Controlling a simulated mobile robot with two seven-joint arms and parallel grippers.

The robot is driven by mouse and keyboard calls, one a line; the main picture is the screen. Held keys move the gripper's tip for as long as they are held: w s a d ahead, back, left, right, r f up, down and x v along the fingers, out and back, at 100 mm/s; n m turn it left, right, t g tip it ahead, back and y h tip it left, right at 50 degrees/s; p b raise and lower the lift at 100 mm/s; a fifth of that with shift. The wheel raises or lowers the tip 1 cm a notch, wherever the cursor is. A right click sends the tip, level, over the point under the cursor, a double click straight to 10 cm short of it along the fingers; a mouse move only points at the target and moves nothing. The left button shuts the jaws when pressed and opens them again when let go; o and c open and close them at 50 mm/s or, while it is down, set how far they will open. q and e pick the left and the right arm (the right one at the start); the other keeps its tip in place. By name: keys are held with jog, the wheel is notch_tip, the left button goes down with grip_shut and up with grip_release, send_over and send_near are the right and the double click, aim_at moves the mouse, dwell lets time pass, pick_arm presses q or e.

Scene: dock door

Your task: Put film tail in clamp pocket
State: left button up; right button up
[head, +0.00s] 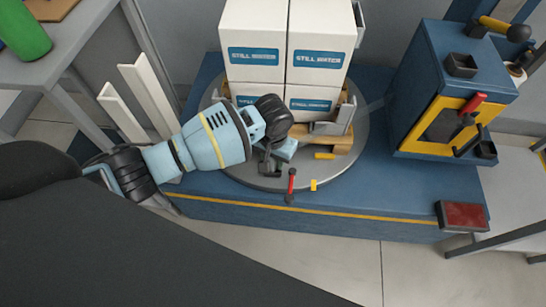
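My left gripper (272,166) reaches in from the left and points down over the front of the round grey turntable (240,178), before the stacked white boxes (254,20). Its fingers are small and dark, and I cannot tell whether they are open or shut. A small pale blue piece (287,150) shows right beside the fingers; I cannot tell whether it is held or what it is. A faint translucent strip (374,106), possibly film, shows between the boxes and the blue machine. I cannot make out the clamp pocket for certain. A red-handled lever (291,183) stands at the turntable's front edge. My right gripper is out of view.
The blue machine (415,90) with a yellow-framed opening stands at the right. A wooden pallet (338,143) lies under the boxes. A red-topped box (463,216) sits at the blue base's right front corner. White upright boards (148,92) lean at the left. The floor in front is clear.

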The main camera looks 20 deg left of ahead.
pick_arm(q)
jog(key=shift+o, duration=0.5)
jog(key=shift+r, duration=0.25)
notch_tip(320, 180, up, 10)
jog(key=p, duration=0.4)
jog(key=shift+r, duration=0.15)
jog(key=shift+r+p, duration=0.4)
jog(key=shift+r, duration=0.4)
